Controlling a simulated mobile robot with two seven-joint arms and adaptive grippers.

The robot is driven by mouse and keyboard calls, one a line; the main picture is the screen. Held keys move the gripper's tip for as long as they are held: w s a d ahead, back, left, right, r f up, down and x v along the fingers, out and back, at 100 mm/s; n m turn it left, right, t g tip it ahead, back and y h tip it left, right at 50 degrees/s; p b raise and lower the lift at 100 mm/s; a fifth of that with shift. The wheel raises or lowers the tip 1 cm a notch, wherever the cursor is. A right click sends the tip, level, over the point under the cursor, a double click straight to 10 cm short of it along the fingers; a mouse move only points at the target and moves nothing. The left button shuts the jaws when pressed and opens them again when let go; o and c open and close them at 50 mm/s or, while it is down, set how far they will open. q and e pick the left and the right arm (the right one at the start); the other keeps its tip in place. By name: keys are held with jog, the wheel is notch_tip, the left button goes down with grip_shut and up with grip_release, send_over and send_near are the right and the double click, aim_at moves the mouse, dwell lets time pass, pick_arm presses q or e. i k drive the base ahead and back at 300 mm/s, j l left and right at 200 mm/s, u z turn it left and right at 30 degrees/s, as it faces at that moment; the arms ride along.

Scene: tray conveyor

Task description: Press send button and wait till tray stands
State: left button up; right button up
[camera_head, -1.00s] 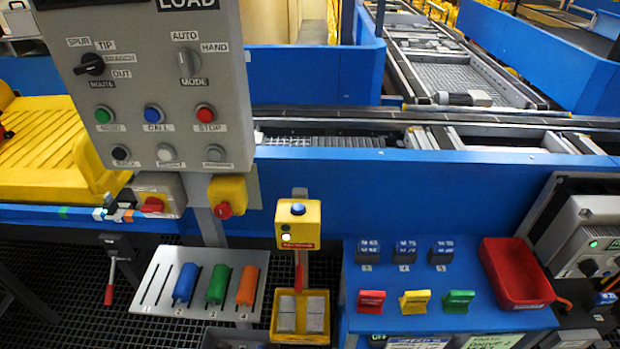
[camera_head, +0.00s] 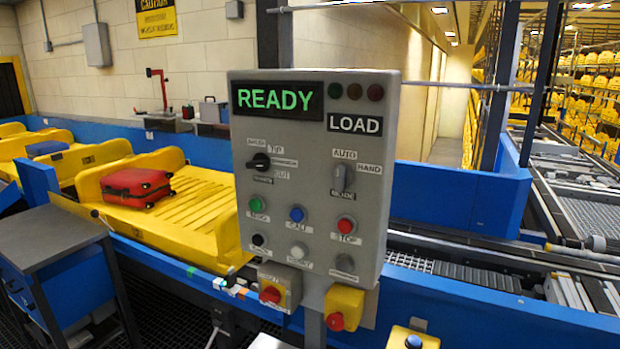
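The grey control panel (camera_head: 310,190) stands upright in the middle of the head view. Its display (camera_head: 276,98) reads READY in green, and a LOAD label (camera_head: 354,124) is beside it. A green button (camera_head: 257,204) sits at the left of the upper button row; its label is too blurred to read surely, perhaps SEND. A blue button (camera_head: 296,213) and a red STOP button (camera_head: 346,225) are in the same row. A yellow tray (camera_head: 205,205) stands on the conveyor left of the panel, with a red suitcase (camera_head: 136,187) in it. Neither gripper is in view.
More yellow trays stand at the left, one with a blue case (camera_head: 47,148). A red knob (camera_head: 270,294) and a yellow box with a red button (camera_head: 344,305) are below the panel. A dark-topped blue cabinet (camera_head: 48,243) is at front left. Blue conveyor walls (camera_head: 450,195) run behind.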

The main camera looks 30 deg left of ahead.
aim_at(254, 205)
jog(key=u, duration=1.35)
